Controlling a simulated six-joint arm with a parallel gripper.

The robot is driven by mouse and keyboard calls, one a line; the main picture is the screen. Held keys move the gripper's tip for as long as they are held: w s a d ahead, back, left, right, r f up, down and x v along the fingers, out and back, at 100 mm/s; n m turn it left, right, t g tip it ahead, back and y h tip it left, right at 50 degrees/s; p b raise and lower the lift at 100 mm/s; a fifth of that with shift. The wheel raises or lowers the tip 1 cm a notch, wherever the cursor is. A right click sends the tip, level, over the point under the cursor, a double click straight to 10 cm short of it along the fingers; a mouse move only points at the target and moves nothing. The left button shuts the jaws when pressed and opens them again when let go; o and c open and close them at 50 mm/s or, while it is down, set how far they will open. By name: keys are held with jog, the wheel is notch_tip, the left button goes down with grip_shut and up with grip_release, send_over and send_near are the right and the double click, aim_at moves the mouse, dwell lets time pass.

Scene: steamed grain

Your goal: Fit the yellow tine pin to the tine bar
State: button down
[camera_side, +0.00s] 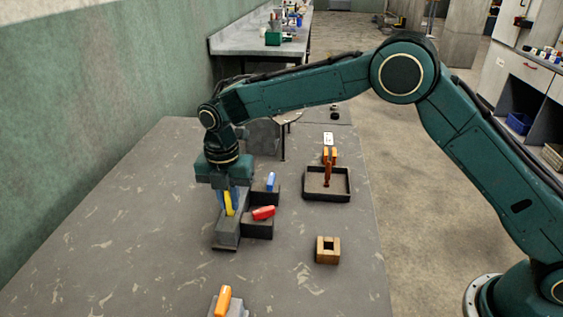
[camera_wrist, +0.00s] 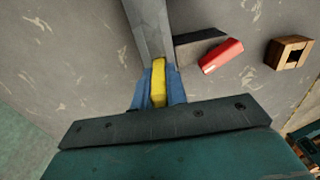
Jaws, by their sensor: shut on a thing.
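The yellow tine pin (camera_side: 229,202) is held upright between the blue fingers of my gripper (camera_side: 229,200). In the wrist view the yellow pin (camera_wrist: 158,85) sits between the two blue fingertips (camera_wrist: 159,88). The grey tine bar (camera_side: 227,232) is directly below my gripper on the table, and it also shows in the wrist view (camera_wrist: 149,28). The pin is at the near end of the bar in the wrist view. Its lower end is hard to make out, so I cannot tell whether it is seated in the bar or just above it.
A red pin (camera_side: 264,212) and a blue pin (camera_side: 270,181) lie at dark trays beside the bar. A wooden block with a square hole (camera_side: 327,250) stands right. A dark tray (camera_side: 312,195) holds an orange-brown thing. An orange piece (camera_side: 223,301) rests on a grey block in front.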

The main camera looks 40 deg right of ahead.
jog(key=c, duration=1.3)
grip_release()
notch_tip(320, 180, up, 14)
jog(key=shift+f, duration=0.1)
